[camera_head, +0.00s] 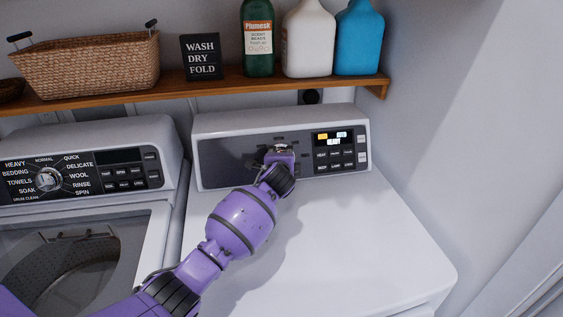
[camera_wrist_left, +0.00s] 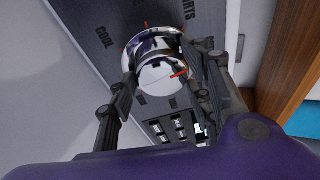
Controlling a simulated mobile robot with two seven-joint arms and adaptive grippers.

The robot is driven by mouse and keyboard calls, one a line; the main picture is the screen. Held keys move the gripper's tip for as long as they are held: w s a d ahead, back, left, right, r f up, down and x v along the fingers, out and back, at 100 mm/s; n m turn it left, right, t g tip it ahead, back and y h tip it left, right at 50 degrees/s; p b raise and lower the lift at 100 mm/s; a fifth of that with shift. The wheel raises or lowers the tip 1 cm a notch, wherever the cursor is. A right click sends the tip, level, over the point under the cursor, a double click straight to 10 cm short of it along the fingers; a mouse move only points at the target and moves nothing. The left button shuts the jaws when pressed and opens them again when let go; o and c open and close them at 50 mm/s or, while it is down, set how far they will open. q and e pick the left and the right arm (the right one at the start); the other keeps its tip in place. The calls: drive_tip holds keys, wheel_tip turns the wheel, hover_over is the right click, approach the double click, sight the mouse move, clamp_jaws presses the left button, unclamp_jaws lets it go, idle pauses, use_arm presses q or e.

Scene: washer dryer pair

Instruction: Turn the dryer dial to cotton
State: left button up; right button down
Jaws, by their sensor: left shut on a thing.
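The dryer (camera_head: 320,225) is the white machine on the right in the head view, with a dark control panel (camera_head: 225,163) at its back. My left gripper (camera_head: 279,151) reaches in from the left and is at the dial on that panel, hiding most of it. In the left wrist view the round, shiny dial (camera_wrist_left: 155,60) sits between the fingers of my left gripper (camera_wrist_left: 158,75), which is shut on it. A red mark shows on the dial's face. Panel labels such as "COOL" are partly readable there; no cotton label is readable. My right gripper is not in view.
The washer (camera_head: 165,225) with its own dial (camera_head: 48,179) stands to the left. A wooden shelf (camera_head: 205,88) above holds a wicker basket (camera_head: 85,65), a sign (camera_head: 200,57) and several bottles. A wall is close on the right. The dryer top is clear apart from my arm above it.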

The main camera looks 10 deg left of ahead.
use_arm(q)
drive_tip(key=shift+d+f+m, duration=0.1)
drive_tip(key=shift+f+m, duration=0.1)
drive_tip(key=shift+m, duration=0.4)
drive_tip(key=shift+s+f, duration=0.1)
drive_tip(key=shift+f, duration=0.05)
drive_tip(key=o, duration=1.1)
drive_tip(key=shift+c, duration=0.2)
drive_tip(key=shift+r, duration=0.2)
drive_tip(key=shift+r, duration=0.1)
drive_tip(key=shift+s+r, duration=0.15)
drive_tip(key=shift+s, duration=0.1)
drive_tip(key=v, duration=1.1)
